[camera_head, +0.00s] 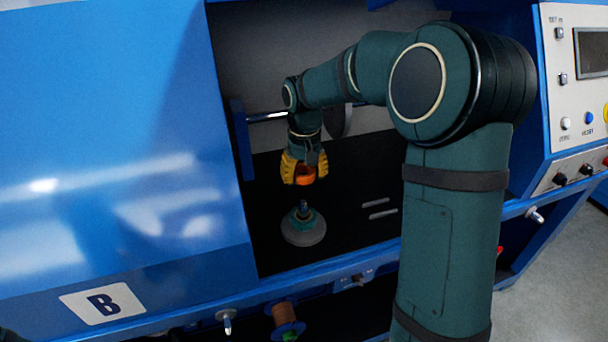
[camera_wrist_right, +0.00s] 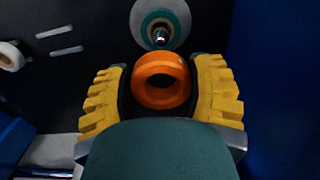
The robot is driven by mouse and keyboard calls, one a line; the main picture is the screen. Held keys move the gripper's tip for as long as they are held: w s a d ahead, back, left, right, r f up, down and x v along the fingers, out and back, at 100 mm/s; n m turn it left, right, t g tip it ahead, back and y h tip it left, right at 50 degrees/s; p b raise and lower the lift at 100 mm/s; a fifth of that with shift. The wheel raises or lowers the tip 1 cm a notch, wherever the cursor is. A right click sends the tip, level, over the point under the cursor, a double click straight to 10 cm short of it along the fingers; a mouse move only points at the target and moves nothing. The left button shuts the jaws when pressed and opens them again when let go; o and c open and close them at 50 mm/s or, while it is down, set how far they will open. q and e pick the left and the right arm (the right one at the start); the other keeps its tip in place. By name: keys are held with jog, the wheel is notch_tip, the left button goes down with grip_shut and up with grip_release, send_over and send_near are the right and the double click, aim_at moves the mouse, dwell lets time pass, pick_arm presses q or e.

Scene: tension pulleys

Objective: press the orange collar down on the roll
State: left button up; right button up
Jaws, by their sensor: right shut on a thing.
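The orange collar (camera_head: 304,176) is a thick ring held between the yellow fingers of my right gripper (camera_head: 304,170). In the right wrist view the collar (camera_wrist_right: 158,80) sits between both finger pads of the gripper (camera_wrist_right: 160,85), with its hole showing. The roll (camera_head: 303,224) stands on the dark floor of the machine bay, below the collar and apart from it. It has a pale round base, a green ring and a metal pin upright in the middle. The roll (camera_wrist_right: 160,24) also shows beyond the collar in the right wrist view. My left gripper is not seen.
A control panel (camera_head: 580,90) stands at the right. Two pale slots (camera_head: 378,208) lie in the dark floor. A metal bar (camera_head: 268,117) crosses behind my wrist. A copper spool (camera_head: 285,314) sits below the front edge.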

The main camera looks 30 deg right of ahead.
aim_at(304, 203)
jog(key=shift+f+b, duration=1.2)
jog(key=shift+f, duration=0.25)
notch_tip(304, 203, down, 4)
jog(key=b, duration=0.3)
jog(key=shift+b, duration=0.35)
jog(key=shift+f, duration=0.15)
jog(key=shift+p, duration=0.6)
jog(key=shift+f, duration=0.2)
jog(key=shift+f+b, duration=0.7)
jog(key=shift+f, duration=0.6)
dwell(0.5)
jog(key=shift+f, duration=0.1)
dwell(0.3)
